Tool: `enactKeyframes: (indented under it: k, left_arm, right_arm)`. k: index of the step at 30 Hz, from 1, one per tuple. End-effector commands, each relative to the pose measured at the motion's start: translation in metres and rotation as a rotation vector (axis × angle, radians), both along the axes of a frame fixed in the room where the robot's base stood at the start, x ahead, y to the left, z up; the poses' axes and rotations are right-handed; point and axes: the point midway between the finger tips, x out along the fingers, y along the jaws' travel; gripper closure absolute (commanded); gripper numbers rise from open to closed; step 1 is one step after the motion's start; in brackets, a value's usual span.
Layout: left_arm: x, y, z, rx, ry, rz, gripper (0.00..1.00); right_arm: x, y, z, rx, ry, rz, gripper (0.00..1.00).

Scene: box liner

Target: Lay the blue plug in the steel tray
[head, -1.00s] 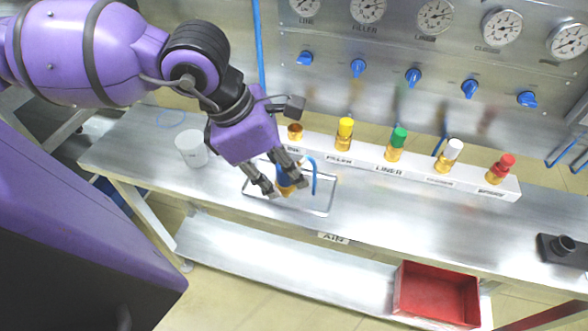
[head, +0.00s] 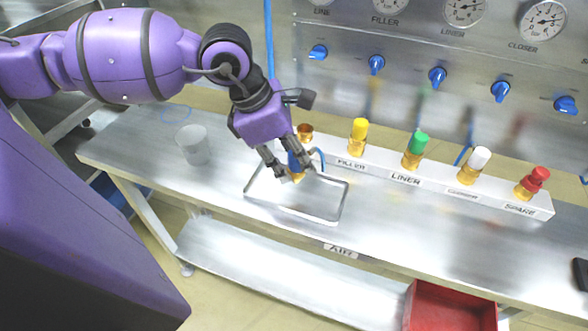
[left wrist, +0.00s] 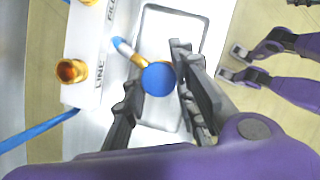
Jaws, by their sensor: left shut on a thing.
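My left gripper (head: 297,174) is shut on the blue plug (head: 294,162), whose brass part and a short blue hose piece show beside the fingers. In the left wrist view the round blue end of the plug (left wrist: 158,78) sits between the two dark fingers. The steel tray (head: 311,217) is a shallow wire-rimmed tray lying on the bench. The plug is over the tray's back part, near its back rim; I cannot tell how high above it. The tray (left wrist: 147,25) also shows behind the plug in the wrist view. My right gripper is not in view.
Behind the tray runs a white labelled rail with an empty brass port (head: 305,132) and yellow, green (head: 417,143), white and red capped plugs. A translucent cup (head: 194,144) stands left of the tray. A red bin (head: 450,306) is below.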

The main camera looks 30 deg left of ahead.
Motion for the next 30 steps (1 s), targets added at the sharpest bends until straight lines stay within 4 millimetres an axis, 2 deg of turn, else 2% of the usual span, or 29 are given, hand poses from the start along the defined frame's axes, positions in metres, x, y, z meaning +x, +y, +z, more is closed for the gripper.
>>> enactKeyframes:
  k: [4, 9, 21, 22, 26, 30]
  left_arm:
    - [0.008, 0.003, -0.012, -0.002, 0.003, 0.002, 1.00]
    - [0.006, 0.003, -0.038, -0.002, 0.004, 0.002, 1.00]
    - [0.006, 0.004, -0.045, 0.001, 0.002, 0.001, 1.00]
    - [0.006, 0.004, -0.044, 0.001, 0.002, 0.001, 0.72]
    - [0.006, 0.004, -0.043, 0.000, 0.002, 0.001, 0.55]
    - [0.006, 0.004, -0.043, 0.000, 0.002, 0.001, 0.55]
  right_arm:
    - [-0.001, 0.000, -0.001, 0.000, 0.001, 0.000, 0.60]
    - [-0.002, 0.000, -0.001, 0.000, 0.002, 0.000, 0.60]
    - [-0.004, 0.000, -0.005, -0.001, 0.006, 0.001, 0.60]
    - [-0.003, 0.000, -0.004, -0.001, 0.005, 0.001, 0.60]
    - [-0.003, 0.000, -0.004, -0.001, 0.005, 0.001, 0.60]
    - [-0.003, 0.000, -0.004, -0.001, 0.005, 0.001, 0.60]
